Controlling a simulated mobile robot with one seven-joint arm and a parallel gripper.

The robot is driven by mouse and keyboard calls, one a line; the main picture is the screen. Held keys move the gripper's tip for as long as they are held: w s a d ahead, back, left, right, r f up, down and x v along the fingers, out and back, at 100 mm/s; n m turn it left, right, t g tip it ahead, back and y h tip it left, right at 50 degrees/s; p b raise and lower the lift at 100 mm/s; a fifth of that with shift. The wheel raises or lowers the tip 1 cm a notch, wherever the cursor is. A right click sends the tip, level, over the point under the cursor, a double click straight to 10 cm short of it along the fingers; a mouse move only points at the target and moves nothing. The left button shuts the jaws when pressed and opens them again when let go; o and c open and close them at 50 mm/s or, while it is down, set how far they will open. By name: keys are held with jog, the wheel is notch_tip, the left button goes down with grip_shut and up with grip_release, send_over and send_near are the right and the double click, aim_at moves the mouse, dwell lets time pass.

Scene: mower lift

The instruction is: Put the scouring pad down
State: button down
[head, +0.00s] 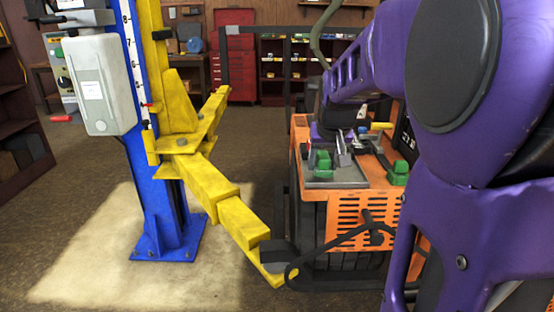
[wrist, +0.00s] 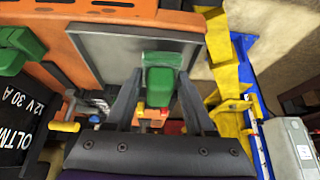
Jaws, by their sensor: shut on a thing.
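The scouring pad (wrist: 161,72) is a green block with a paler end. In the wrist view it sits between the two dark fingers of my gripper (wrist: 160,84), which is shut on it. In the head view the green pad (head: 322,160) shows at my gripper (head: 330,157), over the grey tray (head: 337,183) on the orange mower (head: 362,210). The tray (wrist: 110,52) fills the area beyond the fingertips in the wrist view. I cannot tell whether the pad touches the tray.
Another green block (head: 400,173) stands on the mower to the tray's right. A yellow-handled item (head: 380,126) lies behind it. The yellow lift arm (head: 215,190) on a blue post (head: 150,170) stands to the left.

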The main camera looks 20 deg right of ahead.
jog(key=shift+f, duration=0.75)
jog(key=shift+f, duration=0.15)
jog(key=c, duration=0.5)
grip_release()
jog(key=shift+c, duration=0.2)
